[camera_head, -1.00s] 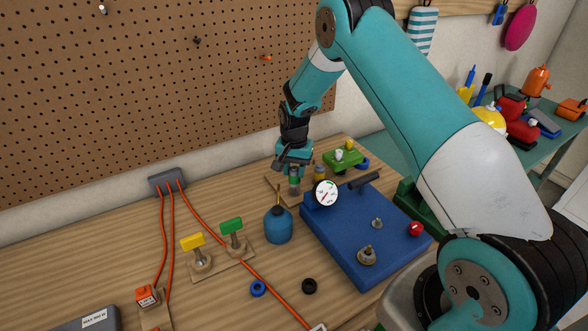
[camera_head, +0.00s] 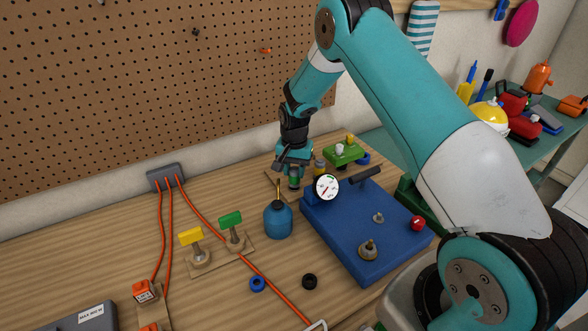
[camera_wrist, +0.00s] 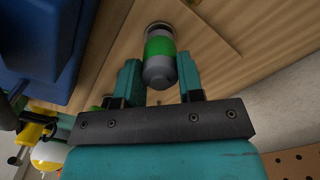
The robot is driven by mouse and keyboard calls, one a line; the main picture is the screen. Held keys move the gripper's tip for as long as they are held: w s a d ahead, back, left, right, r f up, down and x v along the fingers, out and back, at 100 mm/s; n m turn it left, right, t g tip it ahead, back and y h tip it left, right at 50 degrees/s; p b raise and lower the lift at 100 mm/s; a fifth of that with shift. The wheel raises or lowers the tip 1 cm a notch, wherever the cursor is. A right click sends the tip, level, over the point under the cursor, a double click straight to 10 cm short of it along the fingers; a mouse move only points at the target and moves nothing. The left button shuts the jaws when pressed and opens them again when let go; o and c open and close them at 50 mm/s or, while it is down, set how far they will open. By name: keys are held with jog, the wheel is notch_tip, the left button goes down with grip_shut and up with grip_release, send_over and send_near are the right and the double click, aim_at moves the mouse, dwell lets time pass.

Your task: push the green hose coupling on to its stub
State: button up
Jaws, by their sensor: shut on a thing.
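The green-banded hose coupling (camera_wrist: 160,56) is grey at its near end and sits between the two fingers of my gripper (camera_wrist: 160,80) in the wrist view. Its far end meets a dark round part on a wooden board (camera_wrist: 220,28); whether it is fully seated on the stub I cannot tell. In the head view my gripper (camera_head: 294,178) is low over the back of the bench, shut on the coupling (camera_head: 294,182), which stands about upright. The stub itself is hidden.
A blue base (camera_head: 350,235) with a white gauge (camera_head: 327,187) stands just right of my gripper. A blue oil can (camera_head: 278,220) is in front. Yellow (camera_head: 191,237) and green (camera_head: 230,219) valve handles stand to the left. A green block (camera_head: 343,154) is behind right.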

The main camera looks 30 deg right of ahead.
jog(key=shift+f, duration=0.35)
jog(key=o, duration=1.2)
jog(key=shift+r, duration=0.1)
notch_tip(320, 180, up, 17)
jog(key=b, duration=0.4)
jog(key=shift+r, duration=0.15)
